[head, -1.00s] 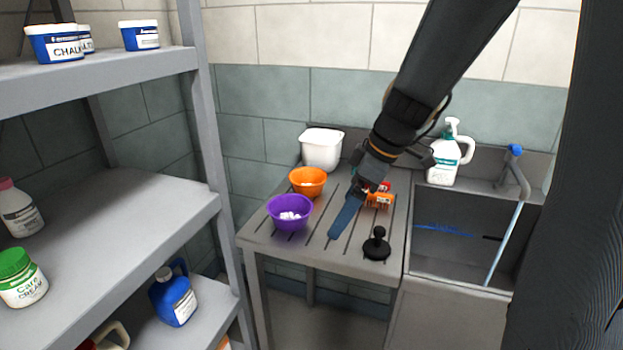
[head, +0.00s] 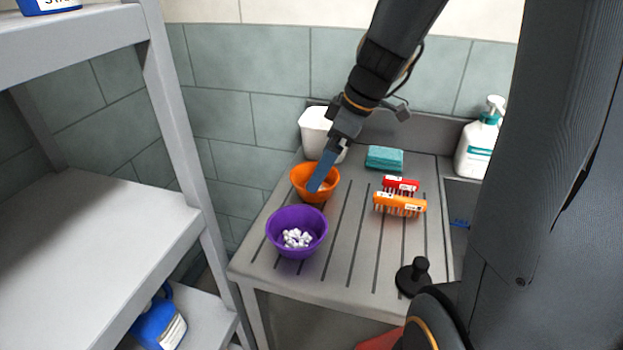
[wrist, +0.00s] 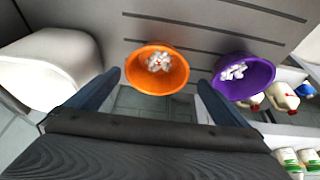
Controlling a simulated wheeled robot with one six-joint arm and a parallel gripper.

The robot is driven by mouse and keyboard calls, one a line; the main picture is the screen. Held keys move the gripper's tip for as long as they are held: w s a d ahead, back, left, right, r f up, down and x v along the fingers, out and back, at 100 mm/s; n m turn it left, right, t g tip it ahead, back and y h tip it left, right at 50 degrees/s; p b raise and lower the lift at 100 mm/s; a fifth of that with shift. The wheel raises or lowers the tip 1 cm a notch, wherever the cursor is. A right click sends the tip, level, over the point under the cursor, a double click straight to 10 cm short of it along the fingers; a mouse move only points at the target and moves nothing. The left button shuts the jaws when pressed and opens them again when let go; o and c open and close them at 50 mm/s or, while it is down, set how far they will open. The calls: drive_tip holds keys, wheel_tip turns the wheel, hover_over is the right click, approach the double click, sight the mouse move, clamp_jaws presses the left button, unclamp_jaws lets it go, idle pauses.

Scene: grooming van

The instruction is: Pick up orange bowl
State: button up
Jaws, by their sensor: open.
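The orange bowl (head: 300,176) stands upright on the slatted drainboard, between a white tub and a purple bowl. In the wrist view the orange bowl (wrist: 137,81) holds small white pieces and lies ahead of the jaws, between the lines of the two fingers. My gripper (head: 319,179) is above the bowl in the head view, and its finger hides part of the bowl's right side. In the wrist view my gripper (wrist: 160,86) is open with nothing between its fingers.
The purple bowl (head: 285,222), with white pieces, sits close in front. The white tub (head: 314,136) is behind. Orange and red brushes (head: 400,206), a teal block (head: 384,158) and a black knobbed object (head: 413,277) lie right. A grey shelf (head: 110,240) stands left.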

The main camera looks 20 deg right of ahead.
sight(300, 175)
drive_tip(key=shift+p+x, duration=0.6)
drive_tip(key=shift+x, duration=2.6)
drive_tip(key=shift+w+d, duration=0.15)
drive_tip(key=shift+d, duration=0.05)
drive_tip(key=shift+c, duration=0.4)
drive_tip(key=c, duration=0.9)
